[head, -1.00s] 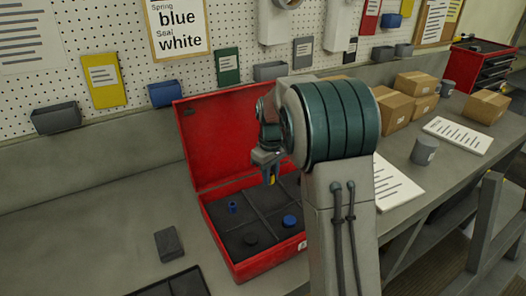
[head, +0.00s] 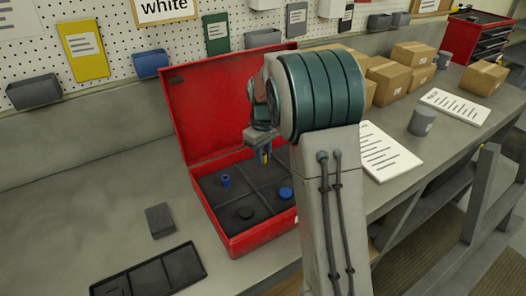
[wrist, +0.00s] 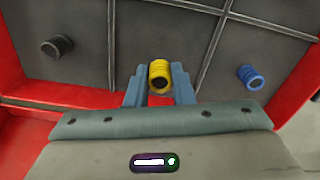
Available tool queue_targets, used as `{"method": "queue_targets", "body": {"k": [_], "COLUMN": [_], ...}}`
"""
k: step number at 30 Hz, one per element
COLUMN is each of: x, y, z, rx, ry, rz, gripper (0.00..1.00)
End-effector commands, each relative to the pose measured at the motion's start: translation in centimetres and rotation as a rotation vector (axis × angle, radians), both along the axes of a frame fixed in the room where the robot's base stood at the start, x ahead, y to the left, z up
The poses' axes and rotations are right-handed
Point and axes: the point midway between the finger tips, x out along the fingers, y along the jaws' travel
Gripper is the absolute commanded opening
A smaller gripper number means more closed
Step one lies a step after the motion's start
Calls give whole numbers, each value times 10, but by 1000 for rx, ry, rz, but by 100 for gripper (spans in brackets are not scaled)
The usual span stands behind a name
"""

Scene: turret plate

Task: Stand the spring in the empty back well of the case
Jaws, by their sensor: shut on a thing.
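The red case (head: 262,240) stands open on the bench with its lid up at the back. Its dark inside is split into wells by thin dividers. My gripper (head: 265,155) is over the back right well (head: 262,173), whose visible floor looks bare. In the wrist view it is shut on a yellow ribbed, spring-like cylinder (wrist: 159,74), with a blue-grey finger on each side. The cylinder is apart from the well floor. My arm partly covers the case's right side.
A dark block (head: 160,220) and a black tray (head: 150,275) lie left of the case. Cardboard boxes (head: 415,55) stand at right.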

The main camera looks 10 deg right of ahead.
Motion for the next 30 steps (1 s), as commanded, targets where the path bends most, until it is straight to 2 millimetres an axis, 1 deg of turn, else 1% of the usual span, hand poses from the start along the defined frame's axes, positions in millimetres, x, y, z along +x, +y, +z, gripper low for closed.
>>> {"method": "queue_targets", "body": {"k": [17, 30], "x": [0, 0], "y": [0, -1], "z": [-1, -14], "rx": [0, 0], "ry": [0, 0], "rz": [-1, -1], "gripper": [0, 0]}}
